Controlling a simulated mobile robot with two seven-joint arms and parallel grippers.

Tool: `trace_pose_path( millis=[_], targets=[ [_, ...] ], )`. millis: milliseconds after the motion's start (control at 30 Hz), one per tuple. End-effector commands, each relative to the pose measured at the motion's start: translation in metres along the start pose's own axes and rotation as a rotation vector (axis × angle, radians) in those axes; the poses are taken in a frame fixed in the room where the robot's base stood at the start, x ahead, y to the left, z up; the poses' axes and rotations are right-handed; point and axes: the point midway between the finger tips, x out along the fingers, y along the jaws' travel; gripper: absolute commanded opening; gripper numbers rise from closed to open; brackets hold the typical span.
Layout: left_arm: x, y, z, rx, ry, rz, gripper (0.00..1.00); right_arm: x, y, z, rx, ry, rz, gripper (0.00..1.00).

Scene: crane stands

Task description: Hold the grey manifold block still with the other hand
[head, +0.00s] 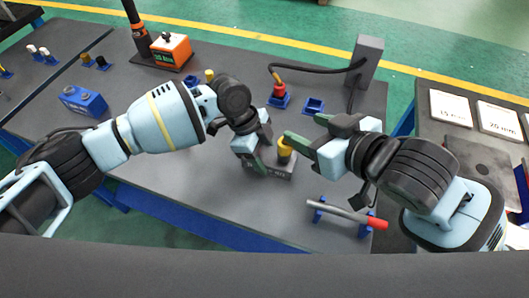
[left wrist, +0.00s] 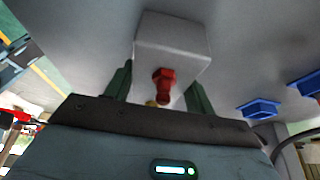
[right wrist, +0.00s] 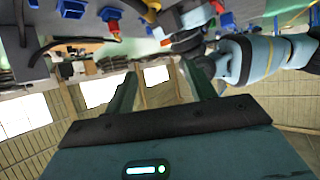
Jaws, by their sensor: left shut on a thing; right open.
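The grey manifold block (head: 284,168) sits on the dark table, with a yellow fitting (head: 285,148) standing on its top. My left gripper (head: 262,148) is shut on the block from its left side in the head view. In the left wrist view the block (left wrist: 172,42) lies between the fingers, with a red fitting (left wrist: 163,85) on its near face. My right gripper (head: 306,130) is open and empty, its fingers close to the yellow fitting on the right. I cannot tell whether one finger touches it. The block's left part is hidden by my left gripper.
A red-handled bar (head: 345,213) rests on blue stands at the front right. A red hose end (head: 279,90) sits in a blue holder, its black hose running to a grey post (head: 368,62). An empty blue holder (head: 313,106) and an orange box (head: 172,50) stand behind.

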Motion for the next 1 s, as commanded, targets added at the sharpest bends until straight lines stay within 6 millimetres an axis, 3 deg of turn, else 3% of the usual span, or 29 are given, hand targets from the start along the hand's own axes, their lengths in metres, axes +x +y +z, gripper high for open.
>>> trace_pose_path(
  millis=[133, 467, 500, 667, 1000],
  targets=[
    [-0.001, -0.0006, -0.0008, 0.001, 0.002, -0.002, 0.23, -0.0062, 0.0001, -0.0133, 0.0, 0.002, 0.0, 0.55],
    [-0.001, -0.0005, -0.0009, 0.001, 0.002, -0.002, 0.23, -0.0082, 0.0, -0.0163, 0.0, 0.0, 0.0, 0.55],
    [-0.001, -0.0005, -0.0009, 0.001, 0.002, -0.002, 0.58, -0.0082, 0.0, -0.0162, 0.0, 0.0, 0.0, 0.55],
    [-0.0006, -0.0004, -0.0007, 0.001, 0.001, -0.001, 0.79, -0.0081, 0.0001, -0.016, 0.0, 0.0, 0.0, 0.55],
    [-0.003, -0.0003, -0.0002, 0.0, 0.001, -0.001, 0.8, -0.0079, 0.0001, -0.0157, 0.001, -0.001, 0.0, 0.55]
  ],
)
